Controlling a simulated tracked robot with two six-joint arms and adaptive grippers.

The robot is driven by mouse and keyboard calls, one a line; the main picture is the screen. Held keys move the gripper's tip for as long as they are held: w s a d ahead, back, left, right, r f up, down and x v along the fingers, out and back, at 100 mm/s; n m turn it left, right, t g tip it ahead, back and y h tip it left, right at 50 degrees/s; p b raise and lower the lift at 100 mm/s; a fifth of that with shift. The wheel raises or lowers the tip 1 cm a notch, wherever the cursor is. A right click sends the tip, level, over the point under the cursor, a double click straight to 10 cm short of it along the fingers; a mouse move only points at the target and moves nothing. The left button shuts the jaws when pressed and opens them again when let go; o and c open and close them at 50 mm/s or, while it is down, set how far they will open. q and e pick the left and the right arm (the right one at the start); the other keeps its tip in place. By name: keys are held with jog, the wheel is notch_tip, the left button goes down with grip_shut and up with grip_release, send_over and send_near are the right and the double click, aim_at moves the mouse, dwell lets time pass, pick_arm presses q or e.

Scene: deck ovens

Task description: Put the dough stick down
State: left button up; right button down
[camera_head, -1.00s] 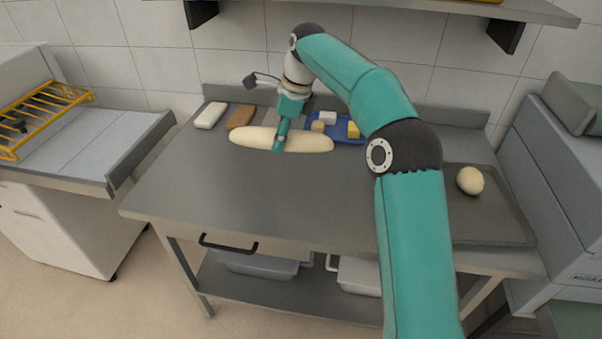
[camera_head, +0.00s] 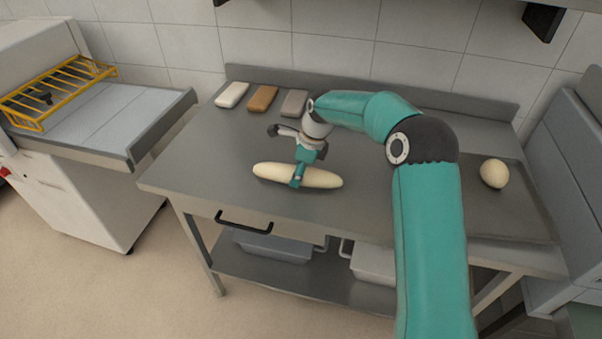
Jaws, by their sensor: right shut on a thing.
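The dough stick (camera_head: 271,172) is a long pale roll. It lies crosswise, left to right, over the front part of the steel table (camera_head: 200,170). My right gripper (camera_head: 298,181) is shut around its middle, coming from above and behind. I cannot tell whether the stick touches the tabletop or hangs just above it. My left gripper is not in view.
Three blocks, white (camera_head: 232,94), brown (camera_head: 263,98) and grey (camera_head: 294,103), lie at the table's back left. A round dough ball (camera_head: 494,173) sits on a dark tray (camera_head: 500,215) at the right. The tabletop left of the stick is clear.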

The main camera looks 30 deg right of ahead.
jog(key=shift+f, duration=0.65)
jog(key=shift+c, duration=2)
grip_release()
jog(key=shift+r, duration=0.1)
jog(key=v, duration=1.2)
jog(key=shift+b, duration=0.3)
